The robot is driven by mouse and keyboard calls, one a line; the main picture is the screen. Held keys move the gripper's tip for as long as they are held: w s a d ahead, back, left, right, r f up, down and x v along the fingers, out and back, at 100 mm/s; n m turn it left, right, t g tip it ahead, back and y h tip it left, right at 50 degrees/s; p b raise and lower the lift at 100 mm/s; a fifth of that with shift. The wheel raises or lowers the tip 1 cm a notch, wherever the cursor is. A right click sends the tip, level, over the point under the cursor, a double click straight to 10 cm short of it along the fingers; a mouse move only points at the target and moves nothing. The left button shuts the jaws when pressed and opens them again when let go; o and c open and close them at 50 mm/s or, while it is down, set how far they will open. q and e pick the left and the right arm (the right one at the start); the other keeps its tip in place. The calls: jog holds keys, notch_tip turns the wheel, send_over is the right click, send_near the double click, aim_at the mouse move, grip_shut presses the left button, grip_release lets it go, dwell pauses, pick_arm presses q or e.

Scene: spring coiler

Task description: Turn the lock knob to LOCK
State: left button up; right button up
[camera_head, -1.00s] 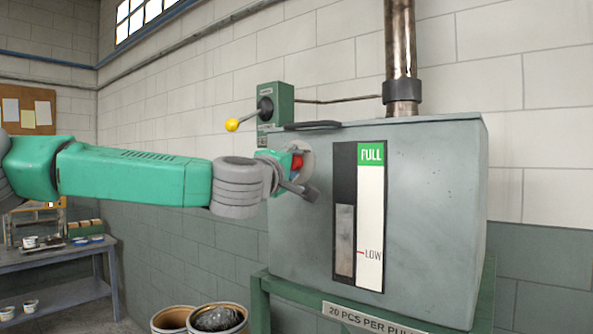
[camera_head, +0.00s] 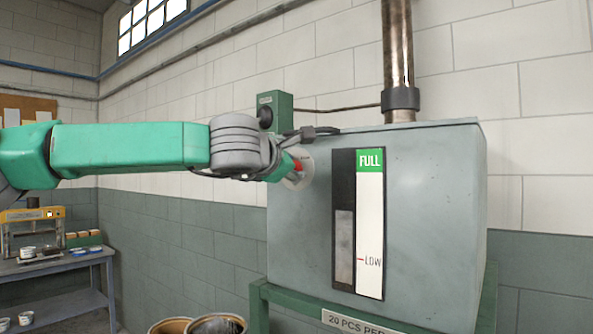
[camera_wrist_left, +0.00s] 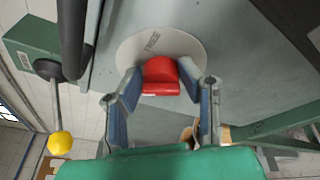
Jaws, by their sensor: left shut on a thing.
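The red lock knob (camera_wrist_left: 160,76) sits on a pale round plate (camera_wrist_left: 150,44) on the side of the grey hopper. The plate carries a word that looks like FREE, beyond the knob in the left wrist view. My left gripper (camera_wrist_left: 161,84) has its two fingers on either side of the knob and is shut on it. In the head view the knob (camera_head: 298,166) shows as a small red patch, partly hidden by my left gripper (camera_head: 297,163). The LOCK mark is not visible. My right gripper is in neither view.
The grey hopper (camera_head: 430,205) has a level gauge and a vertical pipe (camera_head: 398,60). A green box (camera_head: 274,112) stands behind my wrist. Bins (camera_head: 218,323) stand below.

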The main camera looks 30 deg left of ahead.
pick_arm(q)
jog(key=shift+a+f+n+g+h, duration=0.25)
jog(key=shift+f+n+g+h, duration=0.2)
jog(key=shift+n, duration=0.75)
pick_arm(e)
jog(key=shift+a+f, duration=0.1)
pick_arm(q)
jog(key=shift+f, duration=0.15)
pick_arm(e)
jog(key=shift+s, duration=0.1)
pick_arm(q)
jog(key=o, duration=1.1)
jog(key=shift+o, duration=0.2)
jog(key=shift+a, duration=0.15)
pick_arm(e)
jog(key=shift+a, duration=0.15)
pick_arm(q)
jog(key=shift+r, duration=0.2)
jog(key=shift+s+r, duration=0.1)
jog(key=shift+s, duration=0.1)
jog(key=v, duration=1.1)
jog(key=shift+s+a+f, duration=0.15)
jog(key=shift+f, duration=0.15)
